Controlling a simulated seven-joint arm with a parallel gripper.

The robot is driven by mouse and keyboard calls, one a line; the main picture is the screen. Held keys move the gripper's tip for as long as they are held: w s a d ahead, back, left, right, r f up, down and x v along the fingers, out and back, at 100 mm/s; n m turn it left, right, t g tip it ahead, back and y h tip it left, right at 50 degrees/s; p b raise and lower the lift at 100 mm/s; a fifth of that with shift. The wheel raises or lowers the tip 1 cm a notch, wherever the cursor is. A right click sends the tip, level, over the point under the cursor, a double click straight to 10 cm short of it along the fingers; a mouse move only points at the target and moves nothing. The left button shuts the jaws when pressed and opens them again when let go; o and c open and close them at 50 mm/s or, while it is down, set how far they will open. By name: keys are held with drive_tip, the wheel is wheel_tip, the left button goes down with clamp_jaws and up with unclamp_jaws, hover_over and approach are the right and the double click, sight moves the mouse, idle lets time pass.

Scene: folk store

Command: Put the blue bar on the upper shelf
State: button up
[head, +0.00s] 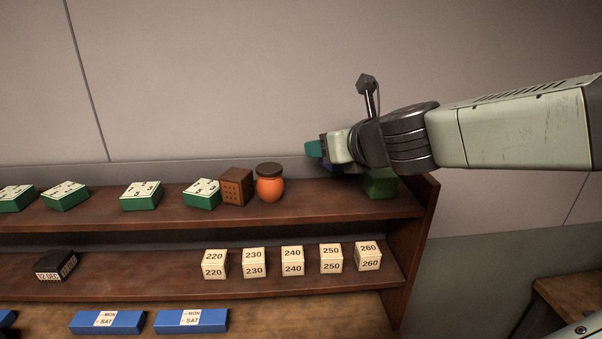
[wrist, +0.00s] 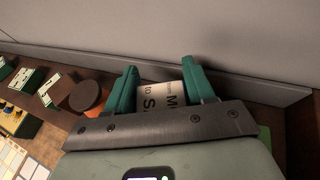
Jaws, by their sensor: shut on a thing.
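My gripper (head: 318,150) is above the right end of the upper shelf (head: 300,216). It is shut on a blue bar, whose white label (wrist: 160,97) shows between the teal fingers in the wrist view. In the head view only a small blue patch of this bar (head: 326,168) shows under the gripper; the rest is hidden. I cannot tell whether the bar touches the shelf. Other blue bars (head: 107,322) (head: 191,321) lie on the wooden surface below the shelves, with one more cut off at the left edge.
An orange jar (head: 270,189) and a brown box (head: 236,187) stand left of my gripper; a green block (head: 380,184) stands at the right end. Several green boxes (head: 141,195) line the upper shelf. The middle shelf (head: 130,286) holds a black block (head: 56,266) and numbered cream blocks (head: 292,261).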

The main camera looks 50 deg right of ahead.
drive_tip(key=shift+f, duration=3.05)
drive_tip(key=shift+f, duration=0.1)
drive_tip(key=o, duration=0.7)
drive_tip(key=shift+o, duration=0.2)
